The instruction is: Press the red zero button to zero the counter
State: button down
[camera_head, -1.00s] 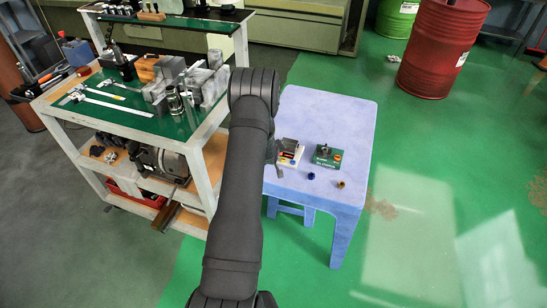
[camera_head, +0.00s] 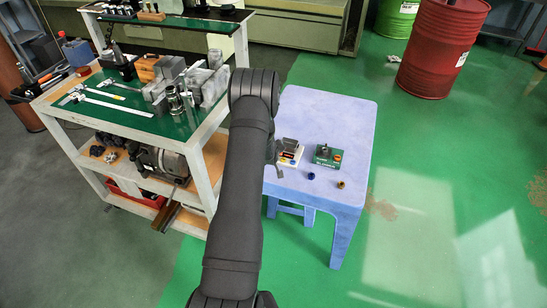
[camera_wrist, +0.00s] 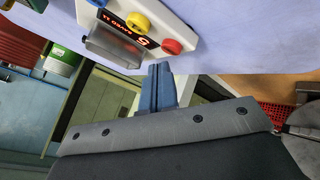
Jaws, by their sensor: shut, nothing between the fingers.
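The counter is a small white box (camera_wrist: 180,22) with a lit red display (camera_wrist: 122,33) in the wrist view. It has a red button (camera_wrist: 172,46) at one end, a yellow button (camera_wrist: 138,22) and part of a blue one at the frame's top edge. In the head view the counter (camera_head: 291,158) sits on the blue stool, partly hidden by my arm. My gripper (camera_wrist: 160,68) is shut and empty, with its tips just below the red button in the wrist picture. A small gap shows between them; the height difference is unclear.
The blue stool (camera_head: 340,115) also holds a green box (camera_head: 322,159) with a knob and an orange button, a small blue piece (camera_head: 311,176) and a small brass-coloured piece (camera_head: 341,184). The tool cart (camera_head: 115,122) stands to the left. The stool's far half is clear.

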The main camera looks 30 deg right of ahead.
jog(key=shift+f, duration=0.35)
jog(key=shift+f, duration=0.4)
dwell(0.8)
jog(key=shift+r, duration=0.8)
jog(key=shift+r, duration=2.5)
jog(key=shift+f, duration=0.1)
jog(key=shift+r, duration=2.05)
